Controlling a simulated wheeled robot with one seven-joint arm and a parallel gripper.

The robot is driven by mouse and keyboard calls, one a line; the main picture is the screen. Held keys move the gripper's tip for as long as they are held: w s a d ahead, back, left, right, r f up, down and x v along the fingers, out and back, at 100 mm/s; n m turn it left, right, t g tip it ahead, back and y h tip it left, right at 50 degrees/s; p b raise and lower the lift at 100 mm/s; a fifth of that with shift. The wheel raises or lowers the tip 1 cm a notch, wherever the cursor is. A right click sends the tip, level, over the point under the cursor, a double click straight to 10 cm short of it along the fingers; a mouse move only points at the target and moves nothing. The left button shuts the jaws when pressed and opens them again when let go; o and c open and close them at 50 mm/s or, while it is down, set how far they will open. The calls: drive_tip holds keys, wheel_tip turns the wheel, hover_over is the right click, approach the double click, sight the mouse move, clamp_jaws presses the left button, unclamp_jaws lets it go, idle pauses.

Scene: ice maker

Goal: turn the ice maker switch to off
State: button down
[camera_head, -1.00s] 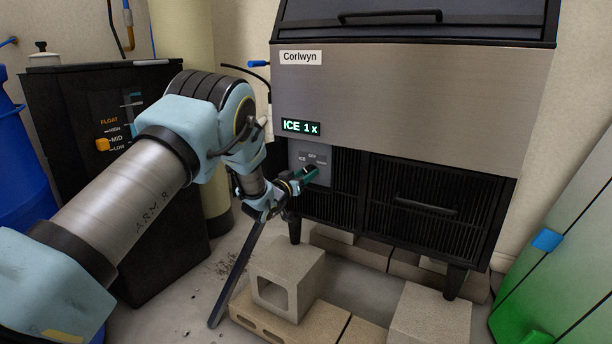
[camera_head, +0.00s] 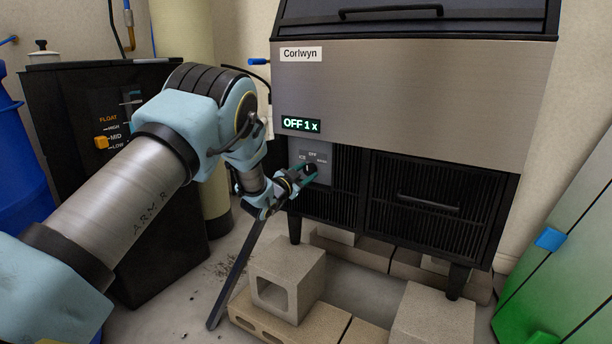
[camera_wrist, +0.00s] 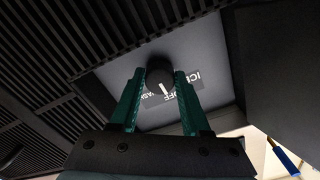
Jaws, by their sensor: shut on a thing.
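The ice maker (camera_head: 410,100) stands ahead with a steel front, and its display (camera_head: 301,125) reads "OFF 1x". Its switch (camera_wrist: 159,72) is a round black knob with a white pointer line on a grey panel (camera_head: 322,172). In the wrist view the pointer is toward the OFF label (camera_wrist: 168,90), between the ICE label and a partly hidden third label. My gripper (camera_head: 308,174) is at the panel, and its green fingers (camera_wrist: 160,88) are shut on the knob, one on each side. In the head view the fingers partly cover the knob.
Concrete blocks (camera_head: 288,284) sit on the floor below. A black float-control box (camera_head: 60,100) stands at left, and a green cabinet (camera_head: 565,250) at right.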

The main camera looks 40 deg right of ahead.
drive_tip(key=shift+m, duration=0.4)
drive_tip(key=shift+c, duration=1.9)
unclamp_jaws()
drive_tip(key=p+v, duration=0.2)
drive_tip(key=v, duration=0.8)
drive_tip(key=shift+a, duration=0.35)
drive_tip(key=shift+s, duration=0.1)
